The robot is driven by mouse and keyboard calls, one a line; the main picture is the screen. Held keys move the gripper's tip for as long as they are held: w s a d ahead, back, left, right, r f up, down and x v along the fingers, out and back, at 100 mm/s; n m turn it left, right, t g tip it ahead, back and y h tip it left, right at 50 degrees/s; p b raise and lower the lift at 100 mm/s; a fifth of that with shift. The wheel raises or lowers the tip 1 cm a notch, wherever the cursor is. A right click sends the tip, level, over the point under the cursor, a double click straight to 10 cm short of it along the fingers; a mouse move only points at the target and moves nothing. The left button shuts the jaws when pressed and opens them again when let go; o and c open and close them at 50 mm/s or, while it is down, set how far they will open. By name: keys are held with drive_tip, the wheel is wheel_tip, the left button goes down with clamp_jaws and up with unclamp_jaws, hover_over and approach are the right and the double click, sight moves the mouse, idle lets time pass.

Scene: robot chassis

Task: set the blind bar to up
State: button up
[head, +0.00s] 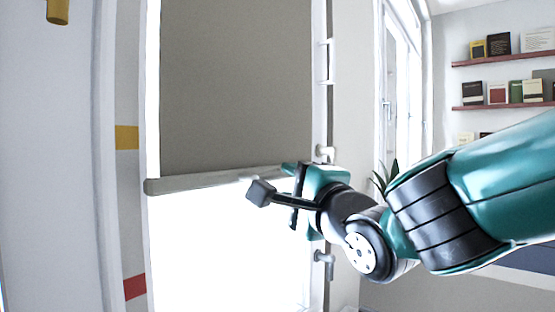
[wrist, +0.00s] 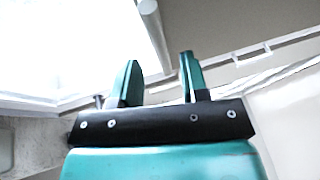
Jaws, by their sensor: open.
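The blind bar (head: 200,183) is a pale grey horizontal rod along the lower edge of the lowered grey-brown blind (head: 235,85). In the head view it crosses the window around mid-height. My gripper (head: 287,178) is at the bar's right end, overlapping it in the picture and hiding part of that end. In the wrist view the bar (wrist: 157,33) runs down from the top edge toward the gap between the two teal fingers. My gripper (wrist: 160,68) is open, with the fingers apart. I cannot tell whether a finger touches the bar.
Window handles (head: 325,154) project from the frame close to my gripper. A plant (head: 386,177) and wall shelves (head: 500,60) with books stand farther right. Bright glass shows below the bar. A yellow-brown fitting (head: 58,11) is at the upper left.

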sight(280, 177)
drive_tip(key=p+x, duration=0.2)
drive_tip(key=x, duration=0.3)
clamp_jaws()
